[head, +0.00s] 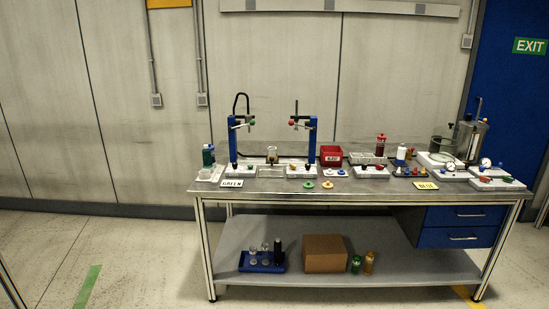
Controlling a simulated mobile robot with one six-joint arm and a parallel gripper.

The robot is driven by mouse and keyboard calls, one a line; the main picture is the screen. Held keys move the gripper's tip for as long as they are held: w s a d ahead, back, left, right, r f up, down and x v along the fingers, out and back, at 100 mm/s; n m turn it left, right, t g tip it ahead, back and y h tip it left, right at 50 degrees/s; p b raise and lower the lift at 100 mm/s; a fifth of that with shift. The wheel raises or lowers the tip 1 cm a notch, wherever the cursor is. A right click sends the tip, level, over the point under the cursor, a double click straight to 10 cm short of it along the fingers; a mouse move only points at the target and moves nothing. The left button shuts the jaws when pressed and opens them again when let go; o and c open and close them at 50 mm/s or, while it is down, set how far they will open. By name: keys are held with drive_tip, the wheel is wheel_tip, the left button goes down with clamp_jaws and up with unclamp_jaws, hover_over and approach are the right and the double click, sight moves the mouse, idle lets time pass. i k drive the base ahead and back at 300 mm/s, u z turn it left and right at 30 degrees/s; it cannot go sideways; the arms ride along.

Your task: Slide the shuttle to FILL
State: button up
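A workbench (300,186) stands ahead of me against the wall. On its left half are two blue upright stands, one with a green knob (250,121) and a black hose loop, the other with a red knob (292,123). White bases with small coloured parts stand at the feet of the stands. The shuttle and a FILL marking are too small to make out from here. My gripper is not in this view.
The bench top also holds a red bin (331,152), a red bottle (380,146) and a metal drum (468,138). The lower shelf bears a cardboard box (325,249) and a blue tray (243,266). Blue drawers (464,226) are at right. The floor at left is clear.

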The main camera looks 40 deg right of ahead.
sight(272, 160)
drive_tip(key=u, duration=0.05)
drive_tip(key=i, duration=1)
drive_tip(key=z, duration=0.05)
